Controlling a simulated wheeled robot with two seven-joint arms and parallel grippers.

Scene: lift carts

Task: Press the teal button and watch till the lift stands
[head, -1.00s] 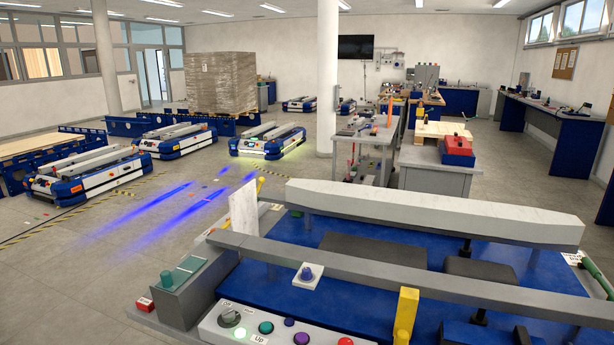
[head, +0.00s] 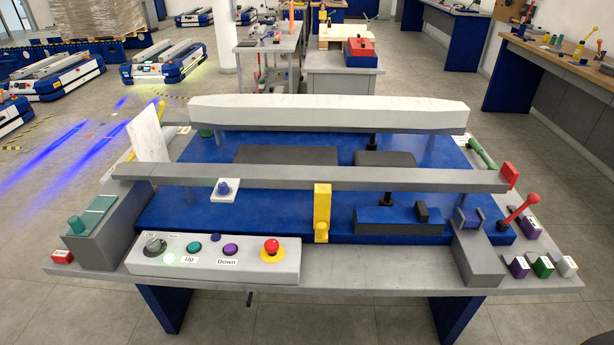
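The teal button (head: 193,247) sits on the white control panel (head: 285,266) at the front left of the lift cart, above a label reading "Up". To its right are a purple button (head: 231,249) labelled "Down" and a red mushroom button (head: 271,248) on a yellow collar. The lift has a white-topped rear beam (head: 330,112) and a grey front beam (head: 310,178), both raised above a blue deck (head: 290,207). Neither of my grippers is in view.
A grey box with a teal knob (head: 76,224) stands left of the panel. A yellow post (head: 321,205) stands at the front beam. A red-knobbed lever (head: 532,199) and small coloured blocks are at right. Other carts (head: 165,62) stand back left. Floor in front is clear.

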